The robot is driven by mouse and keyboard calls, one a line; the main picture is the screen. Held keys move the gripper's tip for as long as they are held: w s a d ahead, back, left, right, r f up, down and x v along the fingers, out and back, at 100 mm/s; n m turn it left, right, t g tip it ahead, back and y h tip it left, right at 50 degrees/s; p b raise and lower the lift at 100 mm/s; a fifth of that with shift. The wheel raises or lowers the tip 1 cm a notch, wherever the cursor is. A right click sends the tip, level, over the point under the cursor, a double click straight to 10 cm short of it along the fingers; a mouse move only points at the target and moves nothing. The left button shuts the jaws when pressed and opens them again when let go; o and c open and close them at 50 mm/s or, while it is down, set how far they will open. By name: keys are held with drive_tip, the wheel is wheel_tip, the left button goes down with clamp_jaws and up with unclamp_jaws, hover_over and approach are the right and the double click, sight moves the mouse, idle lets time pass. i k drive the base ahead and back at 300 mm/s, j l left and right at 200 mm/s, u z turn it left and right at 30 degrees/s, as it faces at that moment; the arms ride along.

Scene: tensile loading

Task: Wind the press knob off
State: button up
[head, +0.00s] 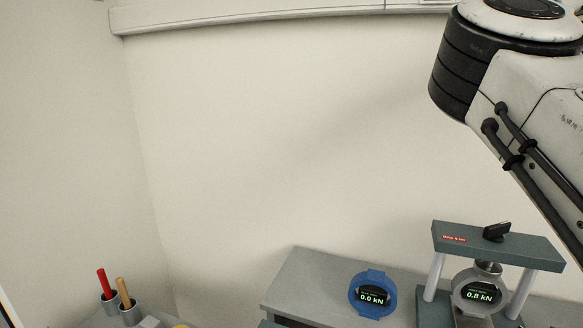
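The press (455,245) stands at the lower right of the head view, a grey-green crossbeam on two light posts with a small red label. The black press knob (496,231) sits on top of the crossbeam. Under the beam a grey round gauge (478,291) reads 0.8 kN. The press's lower part is cut off by the frame edge. My arm comes in from the upper right and passes beside the press. My gripper is out of the frame.
A blue round gauge (373,294) reading 0.0 kN is left of the press on the grey bench (297,272). Two cups (131,315) at lower left hold a red-handled and a wooden-handled tool. The wall behind is bare, with a ledge (250,14) along the top.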

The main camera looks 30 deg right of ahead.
sight(494, 232)
drive_tip(key=k, duration=1)
